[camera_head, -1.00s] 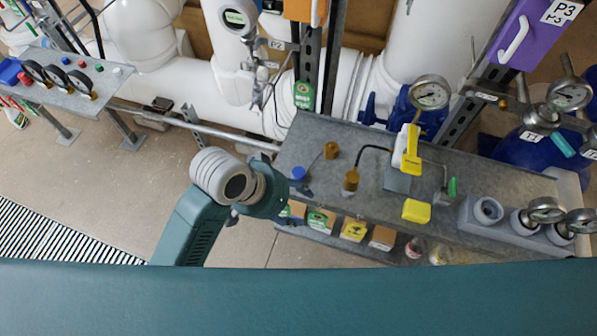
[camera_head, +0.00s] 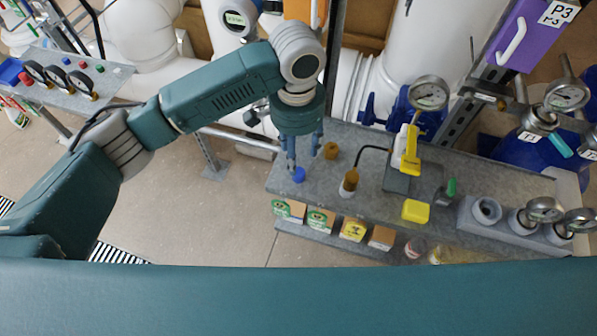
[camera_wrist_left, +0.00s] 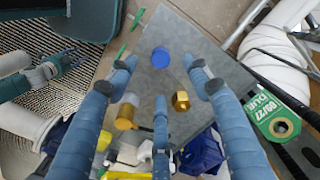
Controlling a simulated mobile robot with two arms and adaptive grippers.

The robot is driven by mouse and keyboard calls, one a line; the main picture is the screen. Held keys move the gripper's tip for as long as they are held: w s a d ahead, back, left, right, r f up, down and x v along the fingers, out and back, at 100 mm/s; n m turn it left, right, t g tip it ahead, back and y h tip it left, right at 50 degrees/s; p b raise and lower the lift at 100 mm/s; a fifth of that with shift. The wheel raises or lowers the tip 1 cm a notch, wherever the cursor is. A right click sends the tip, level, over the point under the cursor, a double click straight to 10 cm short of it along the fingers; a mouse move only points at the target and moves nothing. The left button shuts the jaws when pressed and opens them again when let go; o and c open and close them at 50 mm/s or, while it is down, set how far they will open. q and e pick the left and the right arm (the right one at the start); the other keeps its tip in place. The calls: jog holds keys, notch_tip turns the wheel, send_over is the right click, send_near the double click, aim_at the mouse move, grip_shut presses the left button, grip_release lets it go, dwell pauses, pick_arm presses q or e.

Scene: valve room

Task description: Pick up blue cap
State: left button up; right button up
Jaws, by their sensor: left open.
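The blue cap (camera_head: 299,174) sits on the grey metal table (camera_head: 345,200) near its left end. My left gripper (camera_head: 298,158) is open and points down just above and behind the cap, its fingers spread. In the left wrist view the blue cap (camera_wrist_left: 160,57) shows whole, just beyond the open fingertips of my left gripper (camera_wrist_left: 162,80), with nothing held. I cannot tell whether any finger touches it. What looks like my right gripper (camera_wrist_left: 62,60) shows small at the left of the wrist view; its jaw state is unclear.
A brass nut (camera_head: 331,151) stands close right of the cap. A brass-capped bottle (camera_head: 349,182), a yellow block (camera_head: 415,211) and a gauge (camera_head: 429,94) with a yellow handle stand further right. Boxes (camera_head: 321,219) sit on a lower shelf. The table's left edge is near the cap.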

aim_at(298, 172)
pick_arm(q)
notch_tip(298, 172, down, 3)
jog(key=shift+f, duration=0.1)
notch_tip(298, 172, down, 4)
jog(key=shift+f+p, duration=0.1)
jog(key=shift+p, duration=1.05)
jog(key=shift+d+f, duration=0.1)
jog(key=shift+f, duration=0.5)
jog(key=c, duration=0.9)
